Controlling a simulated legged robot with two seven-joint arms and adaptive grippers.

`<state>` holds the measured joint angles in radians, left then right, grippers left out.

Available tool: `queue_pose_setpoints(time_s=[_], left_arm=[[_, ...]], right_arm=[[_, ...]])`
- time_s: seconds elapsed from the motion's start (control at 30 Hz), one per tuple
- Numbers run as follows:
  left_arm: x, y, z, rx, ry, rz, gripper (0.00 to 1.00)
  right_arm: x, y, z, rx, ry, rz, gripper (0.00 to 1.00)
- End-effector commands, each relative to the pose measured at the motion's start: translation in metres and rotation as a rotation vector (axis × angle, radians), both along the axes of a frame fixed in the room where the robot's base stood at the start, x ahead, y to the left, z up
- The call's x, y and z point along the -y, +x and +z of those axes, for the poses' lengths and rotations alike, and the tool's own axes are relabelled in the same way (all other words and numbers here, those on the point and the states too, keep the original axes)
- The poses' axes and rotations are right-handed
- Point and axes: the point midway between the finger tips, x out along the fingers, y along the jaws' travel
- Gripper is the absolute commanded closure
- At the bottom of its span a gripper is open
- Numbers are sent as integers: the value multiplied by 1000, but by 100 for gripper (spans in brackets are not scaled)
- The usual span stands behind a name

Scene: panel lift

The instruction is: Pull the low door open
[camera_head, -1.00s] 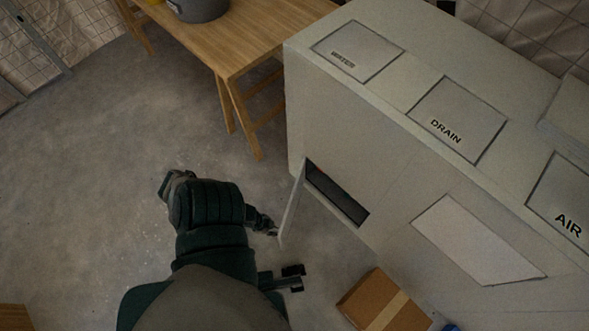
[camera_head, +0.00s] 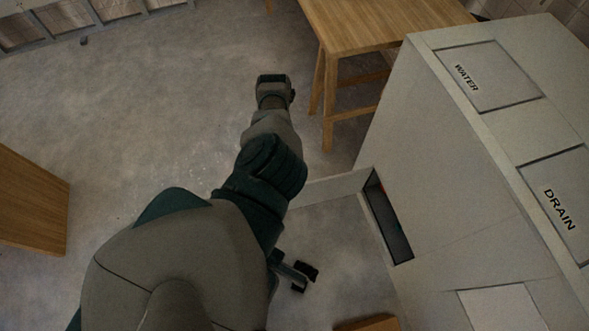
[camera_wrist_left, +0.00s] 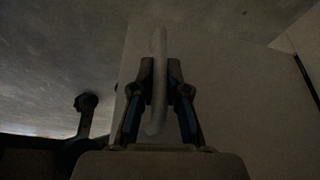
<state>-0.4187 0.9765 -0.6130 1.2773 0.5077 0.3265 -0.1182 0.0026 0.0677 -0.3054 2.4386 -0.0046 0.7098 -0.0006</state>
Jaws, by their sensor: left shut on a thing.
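The low door (camera_head: 334,188) is a thin pale panel swung out from the grey cabinet (camera_head: 440,170), leaving a dark opening (camera_head: 388,220) beside it. My left arm reaches across the head view and its forearm hides the left gripper and the door's outer end. In the left wrist view, my left gripper (camera_wrist_left: 160,85) is shut on a pale upright bar (camera_wrist_left: 158,110) in front of a pale panel, which looks like the door. I cannot tell whether the bar is a handle or the door's edge.
The cabinet top has plates marked WATER (camera_head: 485,75) and DRAIN (camera_head: 562,205). A wooden table (camera_head: 380,30) stands behind the cabinet's far end. A brown box (camera_head: 368,324) shows at the bottom edge. Wooden furniture (camera_head: 30,205) stands at left.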

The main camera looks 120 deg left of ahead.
Motion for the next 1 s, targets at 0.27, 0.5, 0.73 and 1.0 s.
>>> queue_pose_setpoints(time_s=[0.27,0.5,0.73,1.0], left_arm=[[1,-1,0,1,-2,-3,100],[1,-1,0,1,-2,-2,61],[0,0,0,1,-1,-2,61],[-6,-9,19,-3,-1,-1,61]], right_arm=[[0,0,1,3,0,0,60],[0,0,1,3,0,0,60],[0,0,0,-1,0,-1,60],[1,-1,0,-1,2,-1,60]])
